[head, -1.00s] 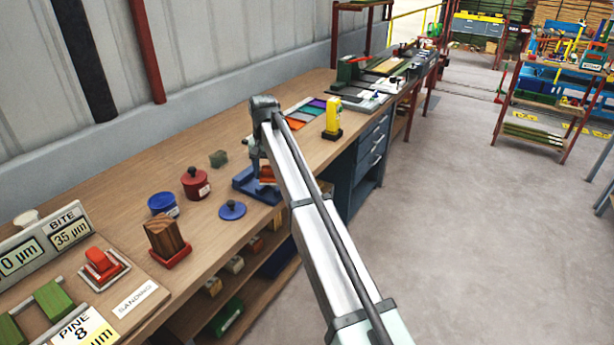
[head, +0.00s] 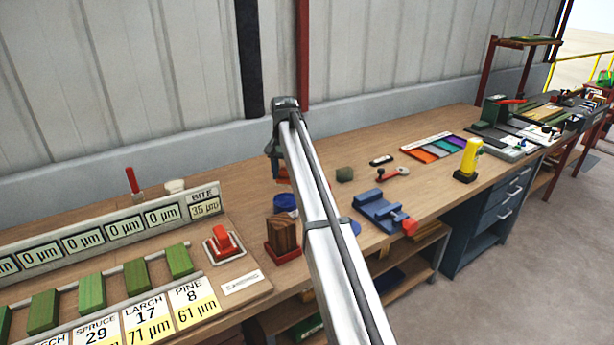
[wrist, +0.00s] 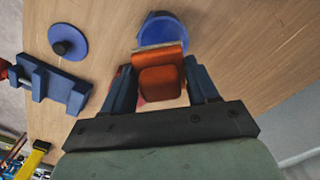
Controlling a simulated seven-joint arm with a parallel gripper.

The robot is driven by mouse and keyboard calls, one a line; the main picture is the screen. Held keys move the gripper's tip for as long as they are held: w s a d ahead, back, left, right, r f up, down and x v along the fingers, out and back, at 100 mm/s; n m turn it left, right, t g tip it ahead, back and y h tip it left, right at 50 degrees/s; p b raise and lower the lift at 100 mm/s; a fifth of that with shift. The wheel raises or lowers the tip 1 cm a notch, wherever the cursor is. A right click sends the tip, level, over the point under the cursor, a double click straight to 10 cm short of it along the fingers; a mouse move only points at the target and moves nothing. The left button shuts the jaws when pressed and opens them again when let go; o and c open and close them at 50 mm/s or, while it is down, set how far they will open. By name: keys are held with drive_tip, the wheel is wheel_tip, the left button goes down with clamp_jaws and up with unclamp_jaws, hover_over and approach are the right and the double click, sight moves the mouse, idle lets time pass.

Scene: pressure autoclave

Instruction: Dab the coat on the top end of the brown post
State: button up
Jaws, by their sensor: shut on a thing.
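The brown post (head: 283,235) is a dark striped wood block standing upright in a red base at the bench's front edge, left of my arm; its top end is bare of any tool. My gripper (head: 281,172) is above the bench behind the post. In the wrist view, my gripper (wrist: 160,88) is shut on an orange-red block with a pale edge (wrist: 160,75). A blue pot (head: 285,203) stands below my gripper; in the wrist view the pot (wrist: 163,30) shows just beyond the held block. I cannot tell whether they touch. A blue lid with a dark knob (wrist: 68,42) lies apart.
A yellow device (head: 468,160) stands further right.

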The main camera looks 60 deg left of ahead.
sight(286, 200)
drive_tip(key=shift+s+a+f, duration=0.1)
drive_tip(key=shift+s+a, duration=0.1)
drive_tip(key=shift+s, duration=0.05)
drive_tip(key=shift+f, duration=2.9)
drive_tip(key=shift+f, duration=0.5)
drive_tip(key=shift+r, duration=0.15)
drive_tip(key=shift+r, duration=3.35)
drive_tip(key=shift+w, duration=0.1)
